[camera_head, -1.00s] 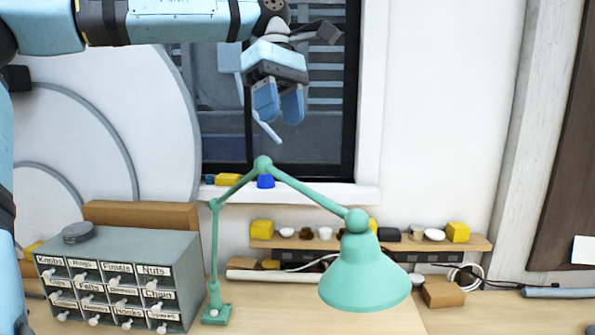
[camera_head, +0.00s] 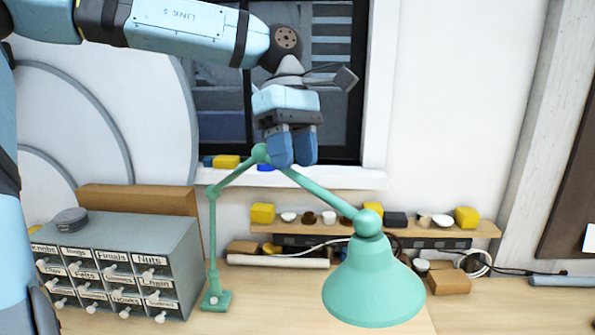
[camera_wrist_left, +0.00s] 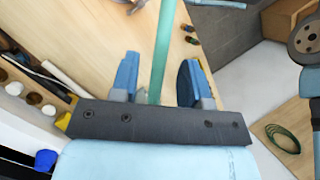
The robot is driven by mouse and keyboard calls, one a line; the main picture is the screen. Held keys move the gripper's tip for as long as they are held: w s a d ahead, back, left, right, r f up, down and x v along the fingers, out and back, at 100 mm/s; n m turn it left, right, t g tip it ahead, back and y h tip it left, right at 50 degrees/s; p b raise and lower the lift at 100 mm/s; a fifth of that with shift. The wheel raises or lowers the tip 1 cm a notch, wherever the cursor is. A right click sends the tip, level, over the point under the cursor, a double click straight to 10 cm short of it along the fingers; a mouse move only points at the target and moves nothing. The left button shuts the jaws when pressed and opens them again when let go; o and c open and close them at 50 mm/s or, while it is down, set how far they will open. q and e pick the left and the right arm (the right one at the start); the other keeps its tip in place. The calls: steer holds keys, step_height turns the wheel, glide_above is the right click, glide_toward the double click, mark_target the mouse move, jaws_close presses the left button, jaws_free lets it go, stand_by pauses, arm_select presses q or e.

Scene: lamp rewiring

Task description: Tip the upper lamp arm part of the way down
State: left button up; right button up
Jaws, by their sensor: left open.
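The green desk lamp stands on its base (camera_head: 215,300), with a near-vertical lower post, a short link rising right to an elbow joint (camera_head: 260,153), and the upper lamp arm (camera_head: 325,190) sloping down right to the shade (camera_head: 373,285). The shade hangs mouth down. My left gripper (camera_head: 293,163) is open and points down at the upper arm just right of the elbow, covering part of it. In the left wrist view, a green lamp bar (camera_wrist_left: 163,50) runs between the two spread blue fingers. I cannot tell whether either finger touches it. My right gripper is out of view.
A grey labelled drawer cabinet (camera_head: 115,255) stands left of the lamp base. A low shelf (camera_head: 400,228) with small yellow blocks and cups runs along the wall behind the shade. The window (camera_head: 340,110) is behind my gripper. The bench (camera_head: 260,310) between base and shade is clear.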

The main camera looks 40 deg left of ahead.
mark_target(296, 171)
arm_select(q)
steer(key=shift+x, duration=1.85)
jaws_close()
